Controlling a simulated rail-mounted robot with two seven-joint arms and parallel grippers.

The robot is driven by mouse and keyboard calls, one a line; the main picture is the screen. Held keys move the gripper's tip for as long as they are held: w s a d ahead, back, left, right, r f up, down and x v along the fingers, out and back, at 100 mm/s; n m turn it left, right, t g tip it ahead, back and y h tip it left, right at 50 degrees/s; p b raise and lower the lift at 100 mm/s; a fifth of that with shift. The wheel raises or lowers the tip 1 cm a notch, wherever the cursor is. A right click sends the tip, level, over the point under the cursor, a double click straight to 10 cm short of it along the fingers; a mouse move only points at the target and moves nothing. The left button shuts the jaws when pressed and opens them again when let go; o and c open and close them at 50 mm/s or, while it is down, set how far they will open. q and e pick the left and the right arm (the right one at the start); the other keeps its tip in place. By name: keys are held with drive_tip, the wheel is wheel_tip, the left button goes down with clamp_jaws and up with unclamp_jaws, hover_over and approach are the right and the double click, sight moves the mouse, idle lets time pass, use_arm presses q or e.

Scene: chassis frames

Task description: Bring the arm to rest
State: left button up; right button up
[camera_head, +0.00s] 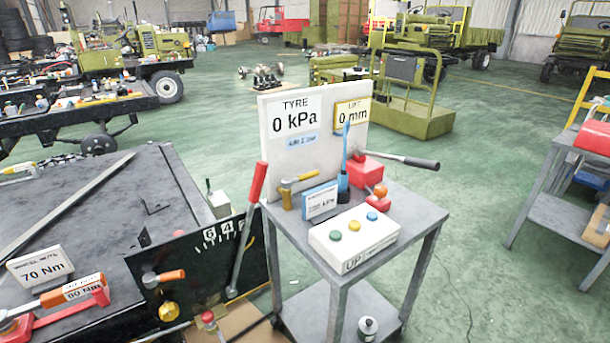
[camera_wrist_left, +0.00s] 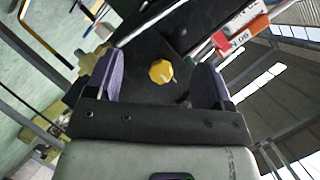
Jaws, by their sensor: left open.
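My left gripper (camera_wrist_left: 157,66) shows in the left wrist view with its two purple-padded fingers spread wide and nothing held between them. A yellow knob (camera_wrist_left: 161,71) on a dark panel appears in the gap between the fingers, beyond them; I cannot tell how far away it is. The yellow knob also shows in the head view (camera_head: 168,311), low on the black panel beside the workbench. Neither of my arms can be made out in the head view, and my right gripper is in neither view.
A grey cart (camera_head: 413,215) holds a white button box (camera_head: 352,241), a red box and a sign board (camera_head: 279,160). A long red-handled lever (camera_head: 256,185) stands left of it. The dark workbench (camera_head: 85,207) carries torque wrenches.

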use_arm(q)
drive_tip(key=s+d+r+g+h+p, duration=0.1)
drive_tip(key=s+d+r+h+p, duration=0.6)
drive_tip(key=s+d+r+h, duration=0.25)
drive_tip(key=s+d+r+m+g+h+p, duration=0.1)
drive_tip(key=s+r+g+p, duration=0.15)
drive_tip(key=s+p, duration=0.45)
drive_tip(key=s+d+r+g+h+p, duration=0.1)
drive_tip(key=s+r+p, duration=0.25)
drive_tip(key=s, duration=0.55)
wheel_tip(320, 180, up, 36)
drive_tip(key=p, duration=3.8)
drive_tip(key=shift+s+a, duration=0.15)
drive_tip(key=shift+s, duration=0.25)
drive_tip(key=shift+r+y, duration=0.1)
drive_tip(key=shift+y, duration=0.15)
